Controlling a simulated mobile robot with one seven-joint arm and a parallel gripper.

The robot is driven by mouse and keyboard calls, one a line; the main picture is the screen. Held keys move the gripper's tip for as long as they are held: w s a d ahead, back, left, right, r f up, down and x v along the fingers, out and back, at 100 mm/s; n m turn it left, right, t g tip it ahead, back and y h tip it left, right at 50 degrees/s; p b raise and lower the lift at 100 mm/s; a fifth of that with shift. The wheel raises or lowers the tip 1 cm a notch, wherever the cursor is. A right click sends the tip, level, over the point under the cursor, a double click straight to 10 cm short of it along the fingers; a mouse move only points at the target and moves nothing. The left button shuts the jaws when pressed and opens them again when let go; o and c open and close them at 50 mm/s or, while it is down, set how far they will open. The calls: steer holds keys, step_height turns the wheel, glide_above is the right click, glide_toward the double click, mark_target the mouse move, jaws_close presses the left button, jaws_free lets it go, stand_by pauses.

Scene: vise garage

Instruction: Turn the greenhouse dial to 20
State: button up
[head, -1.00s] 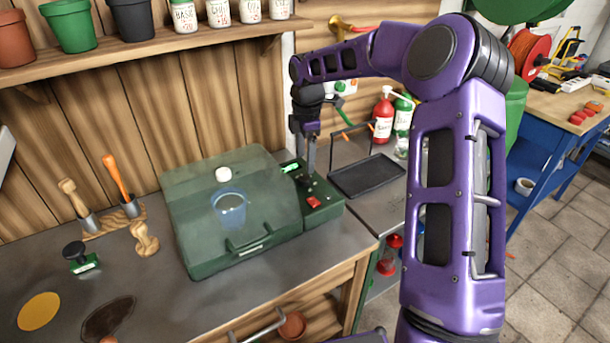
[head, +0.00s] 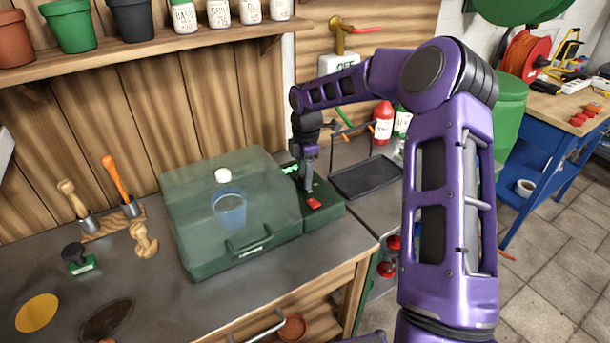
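The greenhouse (head: 185,235) is a green box with a clear lid on the bench, and the lid is shut. A blue cup (head: 229,210) shows inside, below a white knob on the lid. Its control panel (head: 325,213) is on the right side, with a red button (head: 313,204) and a lit green display (head: 290,169). My gripper (head: 306,186) points down over the panel, where the dial is.
A black tray (head: 366,176) lies right of the panel. A red bottle (head: 383,124) stands behind it. A wooden shelf (head: 150,45) with pots and jars is above. Hand tools and a stamp (head: 76,256) stand at left. The bench front is mostly clear.

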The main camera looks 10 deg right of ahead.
jaws_close()
steer(key=shift+m, duration=0.3)
steer(key=m, duration=0.5)
steer(key=shift+a+m, duration=0.1)
steer(key=shift+m, duration=0.2)
steer(key=m, duration=0.5)
steer(key=shift+m, duration=0.4)
steer(key=o, duration=0.7)
jaws_free()
